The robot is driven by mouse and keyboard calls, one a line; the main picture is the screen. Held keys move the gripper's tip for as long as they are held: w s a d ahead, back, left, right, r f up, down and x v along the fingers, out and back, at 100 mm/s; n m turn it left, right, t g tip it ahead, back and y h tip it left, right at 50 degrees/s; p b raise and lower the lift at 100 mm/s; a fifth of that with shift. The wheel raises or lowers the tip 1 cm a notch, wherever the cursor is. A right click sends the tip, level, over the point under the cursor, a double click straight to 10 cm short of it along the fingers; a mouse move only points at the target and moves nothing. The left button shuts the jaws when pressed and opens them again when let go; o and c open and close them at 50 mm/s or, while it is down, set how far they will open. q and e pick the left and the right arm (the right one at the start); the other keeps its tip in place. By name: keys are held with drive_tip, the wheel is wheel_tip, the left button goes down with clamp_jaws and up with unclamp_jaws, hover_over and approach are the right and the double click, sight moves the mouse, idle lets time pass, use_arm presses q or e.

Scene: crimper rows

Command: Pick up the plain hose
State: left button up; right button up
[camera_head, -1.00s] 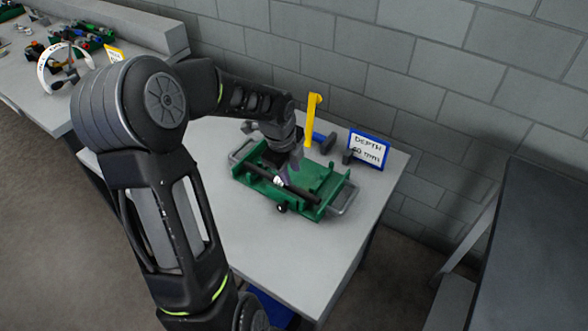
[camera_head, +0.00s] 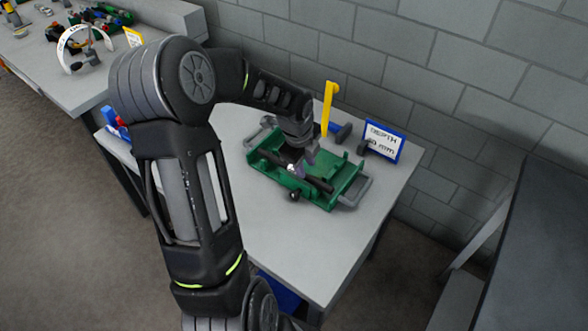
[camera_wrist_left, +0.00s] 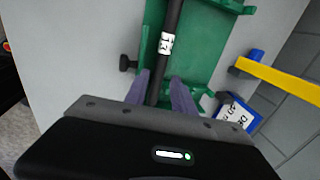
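A black hose (camera_head: 318,183) with a white printed label lies lengthwise in a green tray-like fixture (camera_head: 345,190) on the grey table. In the left wrist view the hose (camera_wrist_left: 172,20) runs up the picture, its label (camera_wrist_left: 166,43) ahead of the fingertips. My left gripper (camera_head: 301,168) is down at the fixture. In the left wrist view its two purple fingers (camera_wrist_left: 161,88) stand on either side of the hose, with gaps showing, so it looks open. Finger contact below is hidden. My right gripper is not in view.
A yellow upright post (camera_head: 328,108), a blue-and-black tool (camera_head: 340,131) and a blue-framed depth sign (camera_head: 383,141) stand behind the fixture. A black knob (camera_head: 294,196) juts from its front. A block wall closes the back. The table front is clear.

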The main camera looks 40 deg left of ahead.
sight(307, 175)
use_arm(q)
drive_tip(key=x, duration=0.4)
drive_tip(key=shift+w+f+p, duration=0.1)
drive_tip(key=shift+f+p, duration=0.2)
drive_tip(key=shift+f, duration=0.1)
clamp_jaws()
idle(0.3)
